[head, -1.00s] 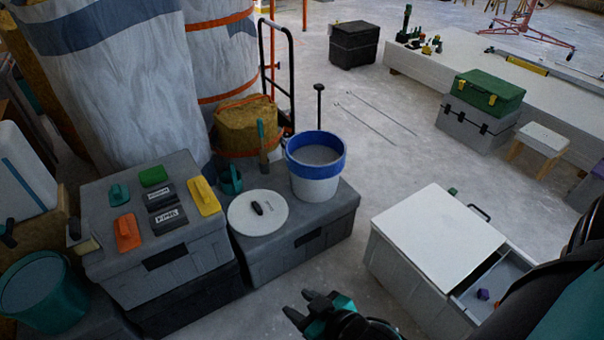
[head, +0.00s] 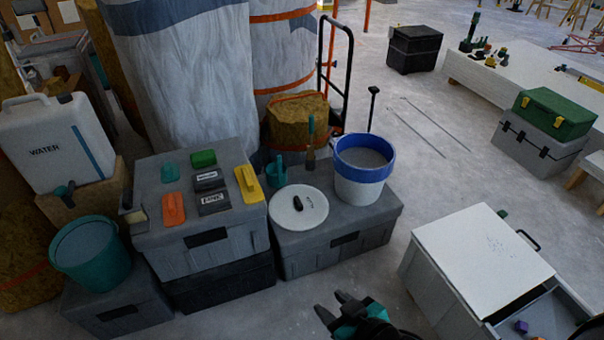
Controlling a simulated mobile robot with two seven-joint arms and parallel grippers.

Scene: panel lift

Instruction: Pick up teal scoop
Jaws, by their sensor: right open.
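My right gripper (head: 334,308) is at the bottom of the head view, open and empty, in front of the case and well apart from the scoop. My left gripper is not in view.
A round white lid (head: 299,209) and a blue-rimmed bucket (head: 364,168) stand near the scoop. A taller grey case (head: 195,238) to the left bears several coloured trowels and boxes. A white-topped chest (head: 480,255) stands at right. Concrete floor (head: 385,260) lies clear between.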

